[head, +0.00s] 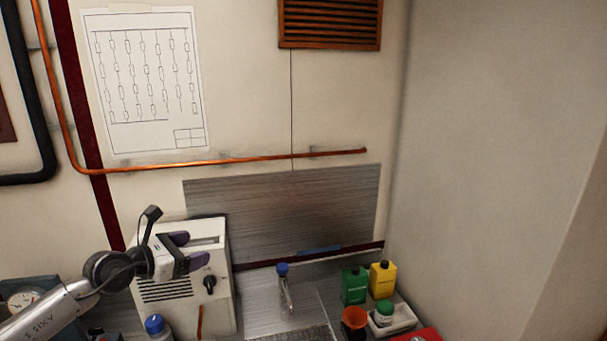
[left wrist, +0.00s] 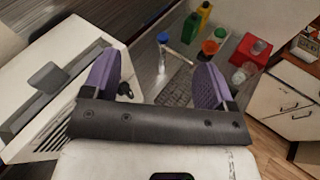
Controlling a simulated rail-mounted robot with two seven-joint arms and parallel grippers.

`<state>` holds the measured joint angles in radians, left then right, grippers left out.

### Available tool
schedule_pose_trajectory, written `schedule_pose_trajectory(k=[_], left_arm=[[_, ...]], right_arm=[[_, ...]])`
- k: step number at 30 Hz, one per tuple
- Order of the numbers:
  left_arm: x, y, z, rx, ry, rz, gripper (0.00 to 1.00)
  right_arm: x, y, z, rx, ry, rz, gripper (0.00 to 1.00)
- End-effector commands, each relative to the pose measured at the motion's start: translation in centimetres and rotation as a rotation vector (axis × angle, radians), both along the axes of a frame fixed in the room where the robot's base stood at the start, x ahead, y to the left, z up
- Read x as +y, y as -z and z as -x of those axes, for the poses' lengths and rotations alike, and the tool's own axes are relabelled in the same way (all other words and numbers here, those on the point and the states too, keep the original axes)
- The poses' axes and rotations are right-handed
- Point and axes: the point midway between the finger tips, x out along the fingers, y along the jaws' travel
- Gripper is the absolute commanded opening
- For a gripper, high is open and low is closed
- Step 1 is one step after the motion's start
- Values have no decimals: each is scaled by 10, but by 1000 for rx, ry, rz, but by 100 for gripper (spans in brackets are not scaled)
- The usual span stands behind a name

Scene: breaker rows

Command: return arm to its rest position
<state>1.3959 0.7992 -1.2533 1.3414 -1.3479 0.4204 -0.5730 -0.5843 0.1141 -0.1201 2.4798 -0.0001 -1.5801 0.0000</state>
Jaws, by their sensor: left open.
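My left arm (head: 45,316) comes in from the lower left in the head view. My left gripper (head: 192,250) is in front of the white appliance (head: 212,290), which has a vent grille and a black knob. Its purple fingers are spread apart with nothing between them. In the left wrist view the open fingers (left wrist: 157,72) also show empty, with the appliance's top (left wrist: 45,85) to their left. I cannot tell whether the gripper touches the appliance. My right gripper is not in view.
On the metal counter stand a blue-capped clear bottle (head: 284,288), a green bottle (head: 355,285), a yellow bottle (head: 383,279) and an orange funnel-like cup (head: 354,321). Another blue-capped bottle (head: 155,325) stands by the appliance. A copper pipe (head: 250,158) runs along the wall.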

Motion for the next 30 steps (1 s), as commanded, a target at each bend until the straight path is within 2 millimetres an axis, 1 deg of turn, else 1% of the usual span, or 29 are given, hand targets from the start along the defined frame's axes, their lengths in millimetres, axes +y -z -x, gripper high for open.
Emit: schedule_pose_trajectory(k=[1,2,3,5,6,8,9,11,12,14,15,17,18,20,21,23,24,26,27,29,30], left_arm=[[-10,-26,2,-47,-11,134,79],[-15,-42,4,-74,-20,224,79],[-19,-65,8,-106,-30,345,79],[-25,-99,15,-150,-38,533,79],[-28,-121,22,-176,-40,659,79],[-30,-154,33,-208,-39,852,79],[-31,-175,43,-223,-37,984,79],[-30,-203,57,-234,-30,1181,79],[-29,-217,67,-231,-29,1313,79],[-26,-229,81,-208,-33,1509,79],[-24,-232,89,-182,-44,1640,79],[-21,-228,100,-126,-72,1832,79],[-19,-221,107,-78,-102,1956,79],[-18,-201,116,16,-169,2138,79],[-19,-182,123,93,-233,2252,79],[-22,-146,135,222,-353,2402,79],[-25,-122,142,301,-435,2471,79],[-29,-88,154,414,-553,2545,79],[-32,-66,163,485,-626,2576,79],[-37,-36,176,588,-725,2613,79],[-39,-17,186,654,-780,2632,79]], right_arm=[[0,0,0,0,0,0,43],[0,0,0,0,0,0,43],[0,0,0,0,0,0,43],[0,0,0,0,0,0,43],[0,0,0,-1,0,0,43],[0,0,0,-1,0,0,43],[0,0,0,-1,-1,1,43],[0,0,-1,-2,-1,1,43],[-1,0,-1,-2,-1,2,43],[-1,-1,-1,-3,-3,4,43],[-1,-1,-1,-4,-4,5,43],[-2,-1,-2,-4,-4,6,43],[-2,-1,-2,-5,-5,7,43],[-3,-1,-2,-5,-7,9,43],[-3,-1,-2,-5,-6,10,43],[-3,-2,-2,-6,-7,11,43],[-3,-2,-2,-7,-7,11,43],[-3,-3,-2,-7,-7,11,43],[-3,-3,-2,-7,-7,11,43],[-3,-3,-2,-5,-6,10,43],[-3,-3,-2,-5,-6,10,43]])
